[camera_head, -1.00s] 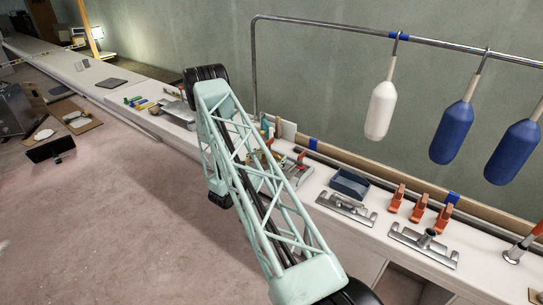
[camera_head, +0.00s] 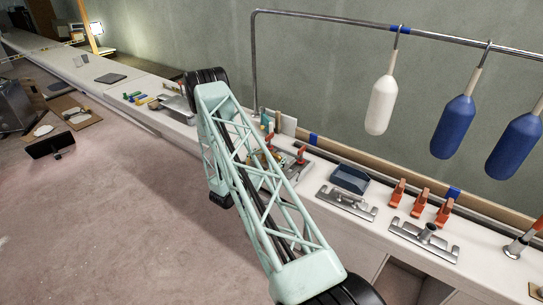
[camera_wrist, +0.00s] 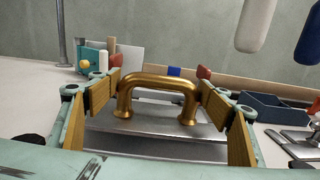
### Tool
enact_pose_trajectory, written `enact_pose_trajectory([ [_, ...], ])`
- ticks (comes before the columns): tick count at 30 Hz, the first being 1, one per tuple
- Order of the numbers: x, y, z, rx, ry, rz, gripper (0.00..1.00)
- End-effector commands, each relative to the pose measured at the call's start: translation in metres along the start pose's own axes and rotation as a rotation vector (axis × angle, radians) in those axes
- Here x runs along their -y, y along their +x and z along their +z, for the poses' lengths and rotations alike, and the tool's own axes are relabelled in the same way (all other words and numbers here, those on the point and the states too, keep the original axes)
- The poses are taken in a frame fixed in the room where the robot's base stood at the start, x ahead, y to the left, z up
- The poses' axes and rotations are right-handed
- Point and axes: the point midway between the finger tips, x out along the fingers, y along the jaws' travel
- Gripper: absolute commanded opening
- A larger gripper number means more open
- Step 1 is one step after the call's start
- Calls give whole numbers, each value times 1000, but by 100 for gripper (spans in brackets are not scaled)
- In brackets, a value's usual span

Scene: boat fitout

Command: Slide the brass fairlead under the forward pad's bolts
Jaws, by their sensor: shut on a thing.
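The brass fairlead (camera_wrist: 160,88) is a shiny arch with two flared feet, upright in the middle of the wrist view. My gripper (camera_wrist: 158,82) is shut on it, with a wood-coloured finger pad at each side. A flat grey metal plate (camera_wrist: 160,146) lies below and behind the fairlead; I cannot tell whether they touch. No bolts can be made out on it, and I cannot tell whether it is the forward pad.
A blue tray (camera_head: 349,179), notched metal plates (camera_head: 346,203) (camera_head: 425,240) and several orange clamps (camera_head: 420,206) stand on the bench to the right. White (camera_head: 382,105) and blue fenders (camera_head: 453,127) hang above from a rail. A teal block (camera_wrist: 92,57) stands at the left in the wrist view.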

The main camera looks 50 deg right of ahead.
Motion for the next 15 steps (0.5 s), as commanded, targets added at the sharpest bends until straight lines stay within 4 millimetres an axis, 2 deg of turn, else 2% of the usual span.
enact_pose_trajectory([
  [15, 0, 0, -17, 2, 1, 0, 51],
])
